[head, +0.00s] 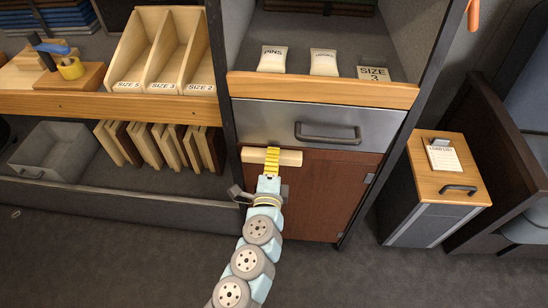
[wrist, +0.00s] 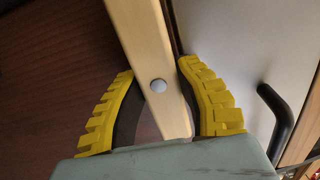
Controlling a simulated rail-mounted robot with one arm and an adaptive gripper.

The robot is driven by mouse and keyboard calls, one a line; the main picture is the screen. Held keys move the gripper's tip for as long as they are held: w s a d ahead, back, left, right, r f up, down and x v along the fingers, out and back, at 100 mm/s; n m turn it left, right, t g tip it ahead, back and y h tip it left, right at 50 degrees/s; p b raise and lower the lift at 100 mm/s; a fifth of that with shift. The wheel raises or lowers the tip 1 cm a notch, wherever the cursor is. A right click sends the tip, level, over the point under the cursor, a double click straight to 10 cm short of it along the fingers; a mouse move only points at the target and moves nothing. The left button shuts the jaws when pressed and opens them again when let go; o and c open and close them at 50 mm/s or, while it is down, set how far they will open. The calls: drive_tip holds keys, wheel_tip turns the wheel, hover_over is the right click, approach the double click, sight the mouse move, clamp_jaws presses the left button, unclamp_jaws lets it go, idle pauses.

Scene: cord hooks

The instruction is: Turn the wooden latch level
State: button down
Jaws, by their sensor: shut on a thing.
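The wooden latch (head: 289,158) is a pale bar at the top of the brown cabinet door (head: 325,190), just under the grey drawer. In the head view it lies nearly level, tilting very slightly. My gripper (head: 272,160) reaches it from below, with its yellow fingers over the bar's middle. In the wrist view the latch (wrist: 150,50) runs between the two yellow-padded fingers (wrist: 160,100), with a round metal pin showing on its face. The gripper is shut on the latch. The fingers' contact with the lower part of the bar is partly hidden by the gripper body.
Above the latch is a grey drawer (head: 290,122) with a dark handle (head: 328,132). A dark upright post (head: 220,80) stands to the left. A small wood-topped cabinet (head: 440,185) is at the right. The floor (head: 130,265) in front is clear.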

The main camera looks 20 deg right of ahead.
drive_tip(key=c, duration=0.7)
unclamp_jaws()
drive_tip(key=shift+f, duration=0.1)
drive_tip(key=shift+v, duration=3.7)
